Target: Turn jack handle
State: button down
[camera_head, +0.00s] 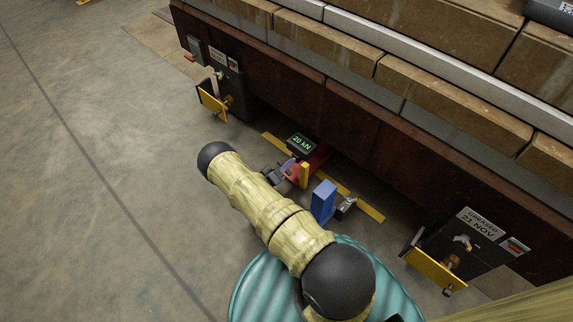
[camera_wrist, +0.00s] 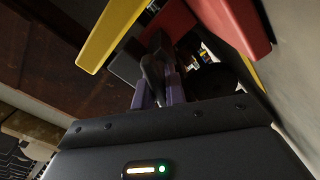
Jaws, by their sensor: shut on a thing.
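The red jack (camera_head: 318,160) stands on the floor under the edge of the brown steel beam, with a "20 kN" display (camera_head: 301,143) above it. An upright yellow piece (camera_head: 304,174) is at its near end. In the wrist view the red jack parts (camera_wrist: 232,25) and a yellow bar (camera_wrist: 112,36) lie just beyond my fingers. My gripper (camera_head: 285,170), with purple fingers, is low beside the jack. In the wrist view my gripper (camera_wrist: 160,90) is shut on a dark bar, the jack handle (camera_wrist: 152,70), partly hidden between the fingers.
A blue block (camera_head: 323,201) stands right of the jack, with a small metal part (camera_head: 346,207) beside it. A yellow floor strip (camera_head: 368,210) runs under them. Dark boxes with yellow flaps stand at left (camera_head: 211,103) and right (camera_head: 434,269). Open floor lies left.

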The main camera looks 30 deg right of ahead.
jog(key=shift+s+m+p, duration=0.1)
jog(key=shift+m+p, duration=0.6)
jog(key=shift+m, duration=2.7)
jog(key=shift+f+m+p, duration=0.1)
jog(key=shift+m+p, duration=0.65)
jog(key=shift+m, duration=0.75)
jog(key=c, duration=1.5)
grip_release()
jog(key=shift+o, duration=0.2)
jog(key=shift+s+a, duration=0.1)
jog(key=shift+a, duration=0.35)
jog(key=p+v, duration=0.5)
jog(key=v, duration=1.1)
jog(key=shift+a, duration=0.25)
